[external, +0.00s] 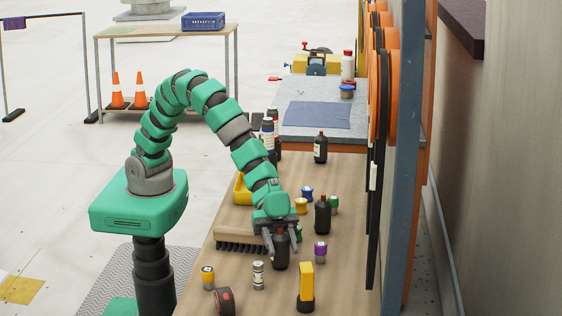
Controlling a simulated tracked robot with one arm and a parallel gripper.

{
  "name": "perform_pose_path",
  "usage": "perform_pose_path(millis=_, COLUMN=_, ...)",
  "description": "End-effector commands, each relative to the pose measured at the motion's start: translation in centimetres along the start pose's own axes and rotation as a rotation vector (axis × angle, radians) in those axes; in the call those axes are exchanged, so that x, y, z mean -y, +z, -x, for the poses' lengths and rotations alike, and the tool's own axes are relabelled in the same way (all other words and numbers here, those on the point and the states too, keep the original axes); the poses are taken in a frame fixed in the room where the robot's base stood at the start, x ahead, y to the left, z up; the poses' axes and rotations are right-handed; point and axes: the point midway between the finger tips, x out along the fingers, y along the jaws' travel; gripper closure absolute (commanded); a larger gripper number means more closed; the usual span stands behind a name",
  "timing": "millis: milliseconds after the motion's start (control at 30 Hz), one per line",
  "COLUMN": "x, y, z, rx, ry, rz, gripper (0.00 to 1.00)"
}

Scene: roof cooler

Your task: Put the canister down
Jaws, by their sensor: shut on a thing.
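My gripper (283,248) points down over the wooden bench top (230,275). Its two fingers are shut on a dark, bottle-shaped canister (280,257). The canister is upright, and its top is partly hidden by the gripper. Its base is at or just above the bench; I cannot tell whether it touches.
A brush (242,246) lies close left of the gripper. A dark bottle (322,215), a purple-topped can (320,252) and a yellow-and-black tool (306,285) stand to the right. A white-labelled can (258,275) and a tape measure (224,300) are in front.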

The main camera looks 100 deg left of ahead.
Motion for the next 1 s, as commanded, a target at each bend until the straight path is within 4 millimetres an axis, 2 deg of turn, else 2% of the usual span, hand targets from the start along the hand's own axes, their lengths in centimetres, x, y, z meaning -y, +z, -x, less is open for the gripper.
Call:
perform_pose_path(millis=400, x=0.0, y=-7.0, z=2.8, rx=-0.005, ry=-0.001, rz=-0.005, gripper=0.89)
perform_pose_path(millis=500, x=0.0, y=-8.2, z=3.4, rx=-0.005, ry=-0.001, rz=-0.005, gripper=0.89)
perform_pose_path(millis=633, x=0.0, y=-9.1, z=3.7, rx=-0.005, ry=-0.001, rz=-0.003, gripper=0.89)
perform_pose_path(millis=867, x=-0.1, y=-9.2, z=3.8, rx=-0.003, ry=0.000, rz=-0.002, gripper=0.89)
perform_pose_path(millis=1000, x=-0.1, y=-10.3, z=4.2, rx=-0.005, ry=0.000, rz=-0.003, gripper=0.89)
